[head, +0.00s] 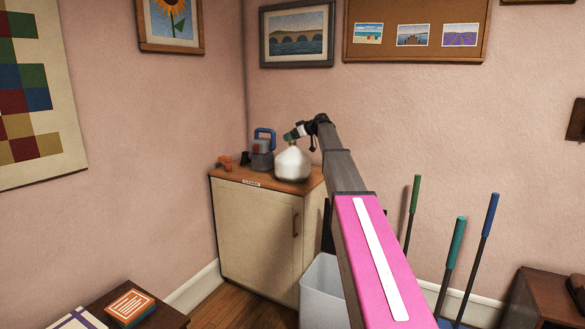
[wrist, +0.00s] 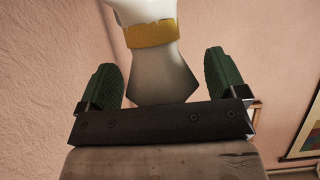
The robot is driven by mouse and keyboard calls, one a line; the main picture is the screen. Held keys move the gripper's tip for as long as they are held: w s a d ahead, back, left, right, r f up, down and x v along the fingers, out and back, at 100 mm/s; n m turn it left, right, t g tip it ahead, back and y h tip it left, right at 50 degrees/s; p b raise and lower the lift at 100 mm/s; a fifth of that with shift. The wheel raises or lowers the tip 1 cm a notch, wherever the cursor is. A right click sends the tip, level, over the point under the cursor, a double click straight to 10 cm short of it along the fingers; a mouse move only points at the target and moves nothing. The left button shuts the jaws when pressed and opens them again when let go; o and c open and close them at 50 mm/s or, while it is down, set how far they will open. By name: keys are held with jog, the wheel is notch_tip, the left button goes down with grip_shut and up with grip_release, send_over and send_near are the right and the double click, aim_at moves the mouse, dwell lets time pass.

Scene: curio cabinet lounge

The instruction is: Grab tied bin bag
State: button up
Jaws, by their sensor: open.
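The tied bin bag (head: 292,164) is white and rounded, and stands on top of the cream cabinet (head: 256,228). In the wrist view its neck has a yellow tie (wrist: 151,33), with a pale flared tail (wrist: 163,75) below it in the picture. My gripper (head: 291,136) is at the top of the bag. In the wrist view my gripper (wrist: 159,62) is open, with one green finger on each side of the tail. Gaps show between the tail and both fingers. The bag's body is mostly cut off in the wrist view.
A grey device with a blue handle (head: 264,140), a small black item (head: 245,158) and an orange item (head: 225,162) stand left of the bag on the cabinet. A white bin (head: 322,290) stands in front. Long-handled tools (head: 455,255) stand to the right.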

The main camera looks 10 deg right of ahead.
jog(key=c, duration=1.5)
jog(key=shift+r, duration=0.15)
